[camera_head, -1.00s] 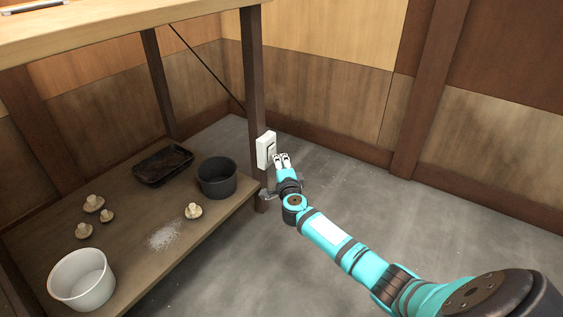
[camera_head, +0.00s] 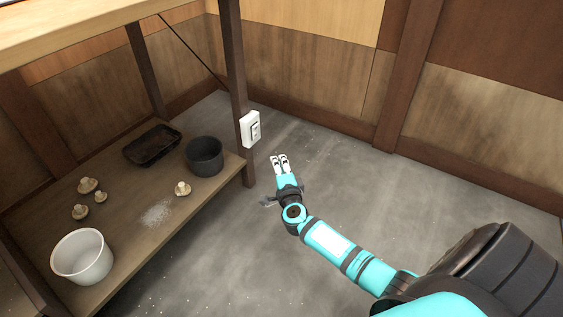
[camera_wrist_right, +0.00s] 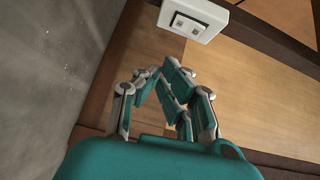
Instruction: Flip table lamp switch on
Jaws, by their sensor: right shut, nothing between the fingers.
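The white lamp switch (camera_head: 251,129) is fixed to the dark table leg, with a rocker on its face. It also shows at the top of the right wrist view (camera_wrist_right: 194,20), ahead of the fingers. My right gripper (camera_head: 280,158) is shut and empty, a little to the right of and below the switch in the head view, apart from it. Its fingers also show in the right wrist view (camera_wrist_right: 172,85). No lamp shows in these frames. My left gripper is not in view.
The low shelf (camera_head: 130,262) holds a white pot (camera_head: 82,258), a dark pot (camera_head: 204,157), a dark tray (camera_head: 152,146) and several mushrooms. The table leg (camera_head: 235,60) stands beside the switch. The grey floor right of the shelf is clear.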

